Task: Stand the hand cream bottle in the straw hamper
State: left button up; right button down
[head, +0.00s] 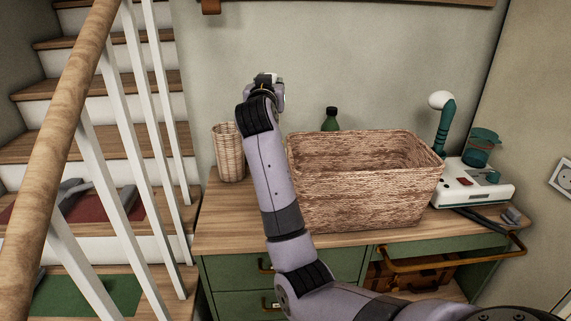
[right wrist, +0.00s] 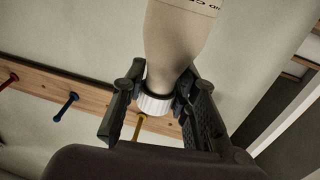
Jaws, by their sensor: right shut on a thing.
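The hand cream bottle (right wrist: 178,40) is beige with printed lettering and a white ribbed cap (right wrist: 155,103). My right gripper (right wrist: 160,98) is shut on it around the cap, and the body points away from the palm. In the head view my right gripper (head: 266,80) is raised up and to the left of the straw hamper, and I cannot make out the bottle clearly there. The straw hamper (head: 355,195) is a large rectangular woven basket with an open top, standing on the wooden bench top. Its floor is hidden. My left gripper is out of view.
A small wicker holder (head: 229,155) stands left of the hamper, and a dark green bottle (head: 330,119) behind it. A white device (head: 475,184) with a green-handled lamp-like part stands to the right. A stair banister (head: 60,150) runs along the left. A wall peg rail (right wrist: 60,95) shows in the wrist view.

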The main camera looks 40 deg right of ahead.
notch_tip(320, 180, down, 24)
dwell(0.4)
jog(key=shift+f, duration=0.1)
jog(key=shift+f, duration=0.15)
jog(key=c, duration=1.3)
grip_release()
